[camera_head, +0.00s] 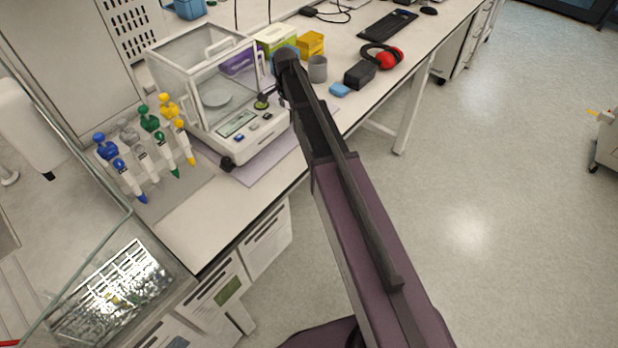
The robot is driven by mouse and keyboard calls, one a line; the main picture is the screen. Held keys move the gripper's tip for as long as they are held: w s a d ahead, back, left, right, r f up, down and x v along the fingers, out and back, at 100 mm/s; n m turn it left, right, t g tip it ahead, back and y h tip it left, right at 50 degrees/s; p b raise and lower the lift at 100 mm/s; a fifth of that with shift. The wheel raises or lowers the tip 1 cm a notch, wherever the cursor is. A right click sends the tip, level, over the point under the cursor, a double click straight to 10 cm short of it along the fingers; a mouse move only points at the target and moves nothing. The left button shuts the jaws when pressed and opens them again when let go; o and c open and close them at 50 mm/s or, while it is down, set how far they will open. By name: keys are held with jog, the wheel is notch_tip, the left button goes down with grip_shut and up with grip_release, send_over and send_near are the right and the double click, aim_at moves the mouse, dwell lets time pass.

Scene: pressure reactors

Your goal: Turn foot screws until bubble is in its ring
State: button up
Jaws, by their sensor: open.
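The analytical balance (238,143) with its glass draft shield (180,75) stands on the bench. A black foot screw (227,164) shows at its front left corner. A small round greenish spot (262,104), which looks like the bubble level, sits on the right of the balance front; the bubble and ring are too small to tell apart. My gripper (271,98) is at the right side of the balance, close to that spot, open and with nothing visible in it. My arm hides the right front corner and any foot screw there. I cannot tell whether the gripper touches the balance.
A pipette stand (145,150) with several coloured pipettes is left of the balance.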

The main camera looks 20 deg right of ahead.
jog(key=shift+r+p, duration=7)
jog(key=s+f+n+b, duration=0.4)
jog(key=s, duration=0.6)
jog(key=s+f+n+b, duration=0.4)
jog(key=s+f+b, duration=0.1)
jog(key=s, duration=0.5)
jog(key=s+f+n+b, duration=0.4)
jog(key=s+n, duration=0.1)
jog(key=s, duration=0.5)
jog(key=shift+s+a+f+b, duration=0.15)
jog(key=shift+a+f+b, duration=0.2)
jog(key=shift+f+b, duration=0.05)
jog(key=shift+s+a, duration=0.1)
jog(key=w+d+r+m+y+p, duration=0.1)
jog(key=w+d+r+m+p, duration=0.1)
jog(key=w, duration=0.8)
jog(key=w+d+r+m+g+y+p, duration=0.1)
jog(key=w+r+m+p, duration=0.4)
jog(key=w, duration=0.6)
jog(key=w+d+r+m+y+p, duration=0.2)
jog(key=w+m, duration=0.5)
jog(key=w, duration=0.4)
notch_tip(320, 180, up, 4)
jog(key=shift+d+f+m+p, duration=0.3)
jog(key=shift+d+p, duration=0.45)
jog(key=shift+p, duration=0.3)
